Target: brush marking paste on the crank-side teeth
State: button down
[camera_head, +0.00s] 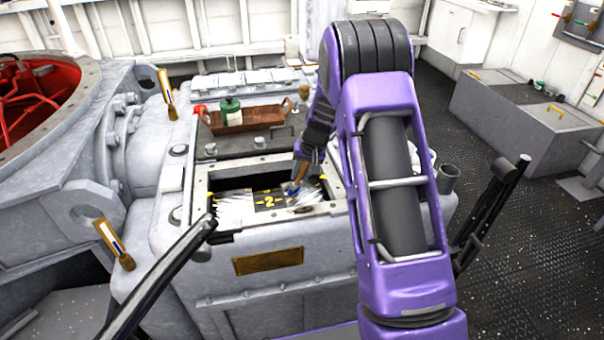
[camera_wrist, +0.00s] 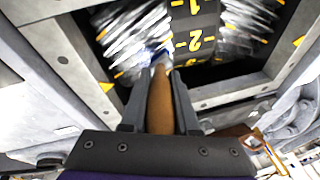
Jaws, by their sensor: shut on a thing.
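My gripper (camera_head: 304,172) reaches down into the open hatch of the grey gear housing (camera_head: 300,262). In the wrist view its two fingers (camera_wrist: 160,95) are shut on the wooden handle of a brush (camera_wrist: 160,105). The brush tip (camera_head: 291,190) looks blue and is at the gear teeth. Bright metal teeth show on both sides of a dark band with yellow numbers (camera_head: 267,201); in the wrist view the brush tip is at the left set of teeth (camera_wrist: 135,40). Whether the bristles press on the teeth is too small to tell.
A brown tray (camera_head: 243,120) with a green container (camera_head: 230,108) and a red item stands on the housing behind the hatch. The hatch frame (camera_head: 340,185) closely surrounds the opening. A dark lever (camera_head: 165,275) slants at the front left. Open deck floor (camera_head: 500,180) lies to the right.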

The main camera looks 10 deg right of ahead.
jog(key=shift+w+r+p, duration=0.1)
jog(key=shift+r+p, duration=1.55)
jog(key=shift+r, duration=1.3)
jog(key=shift+r, duration=0.1)
jog(key=shift+r+p, duration=0.85)
jog(key=shift+r, duration=0.6)
jog(key=shift+f, duration=0.1)
notch_tip(320, 180, down, 6)
jog(key=b, duration=0.5)
jog(key=shift+f, duration=1.45)
